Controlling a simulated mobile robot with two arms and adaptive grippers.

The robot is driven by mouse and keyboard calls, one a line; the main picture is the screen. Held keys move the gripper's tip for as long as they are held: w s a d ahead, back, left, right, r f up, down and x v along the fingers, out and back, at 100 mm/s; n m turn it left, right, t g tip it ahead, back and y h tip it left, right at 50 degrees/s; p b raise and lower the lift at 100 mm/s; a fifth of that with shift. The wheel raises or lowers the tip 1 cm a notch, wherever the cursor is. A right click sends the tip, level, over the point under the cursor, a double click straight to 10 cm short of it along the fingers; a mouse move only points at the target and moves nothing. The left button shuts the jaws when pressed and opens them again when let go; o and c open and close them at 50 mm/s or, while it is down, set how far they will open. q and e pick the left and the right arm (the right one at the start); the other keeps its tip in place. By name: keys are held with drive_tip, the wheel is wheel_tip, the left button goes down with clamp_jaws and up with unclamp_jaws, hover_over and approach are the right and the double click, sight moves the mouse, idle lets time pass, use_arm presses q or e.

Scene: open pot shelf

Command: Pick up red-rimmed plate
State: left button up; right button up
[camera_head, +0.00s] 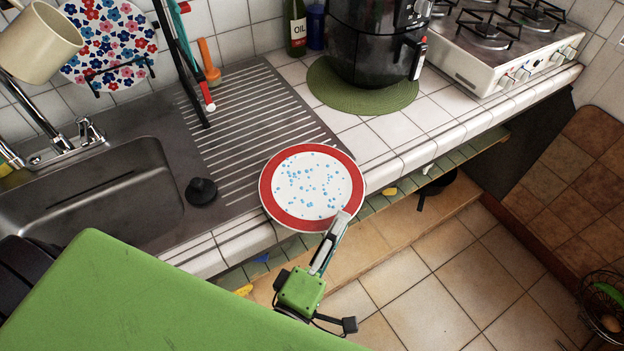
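The red-rimmed plate (283,171) is round and white inside with small blue spots. It shows at the counter's front edge, by the ribbed drainboard, and its near side reaches out past that edge. I cannot tell whether it rests on the counter or is slightly raised. My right gripper (341,218) comes from the front, and a fingertip overlaps the plate's near right rim. The fingers are seen nearly edge-on, and the part under the plate is hidden, so I cannot tell whether they are closed on the rim. My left gripper is not in view.
A black sink stopper (202,191) sits left of the plate, beside the steel sink (95,200). A black air fryer (370,45) stands on a green round mat (335,92) behind. A white gas stove (480,60) is at right. A lower shelf (400,230) runs under the counter.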

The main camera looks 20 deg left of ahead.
sight(350, 204)
drive_tip(key=shift+w+r, duration=0.1)
drive_tip(key=shift+w, duration=0.55)
drive_tip(key=w, duration=0.1)
drive_tip(key=w+p, duration=0.1)
drive_tip(key=w, duration=0.1)
drive_tip(key=w+p, duration=0.1)
drive_tip(key=shift+w+d, duration=0.2)
drive_tip(key=shift+d, duration=0.05)
drive_tip(key=shift+w, duration=0.35)
drive_tip(key=shift+c, duration=0.4)
clamp_jaws()
